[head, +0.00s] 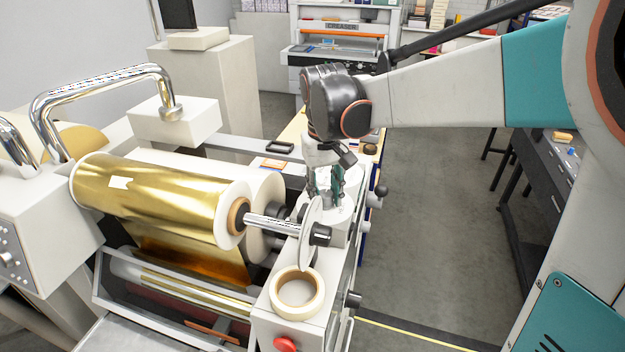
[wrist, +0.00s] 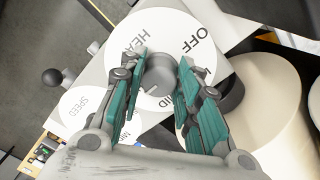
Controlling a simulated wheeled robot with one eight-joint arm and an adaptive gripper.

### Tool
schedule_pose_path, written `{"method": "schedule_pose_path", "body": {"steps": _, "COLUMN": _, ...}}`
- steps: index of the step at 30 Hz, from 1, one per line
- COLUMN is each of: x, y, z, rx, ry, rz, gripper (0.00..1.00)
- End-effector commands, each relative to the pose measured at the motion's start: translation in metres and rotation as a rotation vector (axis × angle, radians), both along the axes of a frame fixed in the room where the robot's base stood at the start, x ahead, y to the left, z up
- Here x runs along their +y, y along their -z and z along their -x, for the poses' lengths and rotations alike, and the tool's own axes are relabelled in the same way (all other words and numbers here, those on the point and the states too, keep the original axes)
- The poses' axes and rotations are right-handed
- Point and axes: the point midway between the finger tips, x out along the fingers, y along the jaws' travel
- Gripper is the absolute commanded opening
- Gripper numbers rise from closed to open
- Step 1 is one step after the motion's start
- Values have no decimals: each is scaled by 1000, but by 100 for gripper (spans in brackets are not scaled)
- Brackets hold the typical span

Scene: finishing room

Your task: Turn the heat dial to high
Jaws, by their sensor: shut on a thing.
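The heat dial is a grey round knob (wrist: 159,76) on a white round plate (wrist: 170,28) in the wrist view. The plate reads HEAT and OFF, and other lettering is partly covered by my fingers. My gripper (wrist: 160,62) has its green-padded fingers on both sides of the knob, shut on it. The knob's exact pointing direction is hard to tell. In the head view my gripper (head: 330,187) reaches down to the top of the machine's side housing, and the knob is hidden there.
A second plate marked SPEED (wrist: 84,103) lies beside the heat dial. A gold foil roll (head: 150,195) on a shaft with a clear disc (head: 309,228) is close by. A tape roll (head: 297,293) and red button (head: 285,344) are on the housing.

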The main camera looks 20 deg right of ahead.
Motion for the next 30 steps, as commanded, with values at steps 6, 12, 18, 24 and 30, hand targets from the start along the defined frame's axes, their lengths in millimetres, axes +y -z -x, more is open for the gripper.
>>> {"method": "schedule_pose_path", "body": {"steps": 6, "x": 0, "y": 0, "z": 0, "rx": 0, "ry": 0, "rz": 0, "gripper": 51}}
{"method": "schedule_pose_path", "body": {"steps": 12, "x": 0, "y": 0, "z": 0, "rx": 0, "ry": 0, "rz": 0, "gripper": 51}}
{"method": "schedule_pose_path", "body": {"steps": 18, "x": 0, "y": -7, "z": 0, "rx": 0, "ry": -1, "rz": 0, "gripper": 51}}
{"method": "schedule_pose_path", "body": {"steps": 24, "x": 1, "y": -40, "z": 0, "rx": 0, "ry": -1, "rz": 0, "gripper": 51}}
{"method": "schedule_pose_path", "body": {"steps": 30, "x": 3, "y": -81, "z": 1, "rx": 0, "ry": -1, "rz": 0, "gripper": 51}}
